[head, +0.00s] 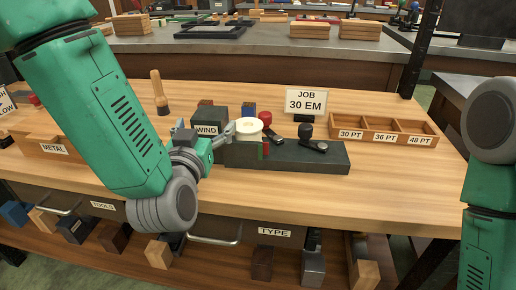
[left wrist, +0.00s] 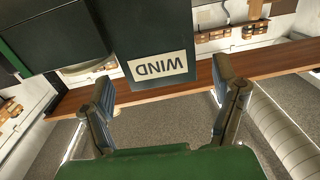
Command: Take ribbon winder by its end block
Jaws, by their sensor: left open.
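The ribbon winder is a long dark unit on the wooden bench. Its base (head: 318,158) carries a cream spool (head: 249,126) and dark knobs. Its end block (head: 207,115), a dark cube labelled WIND, stands at the left end and also shows large in the left wrist view (left wrist: 145,35), label upside down. My left gripper (head: 208,135) is open at the front of the end block. In the left wrist view its two fingers (left wrist: 162,82) are spread to either side of the block's labelled face; I cannot tell whether they touch it. My right gripper is out of view.
A JOB 30 EM card (head: 305,102) stands behind the winder. A compartment tray (head: 383,129) is to the right, a wooden-handled tool (head: 159,92) and METAL box (head: 53,149) to the left. Drawers marked TOOLS and TYPE are below. The bench's right front is clear.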

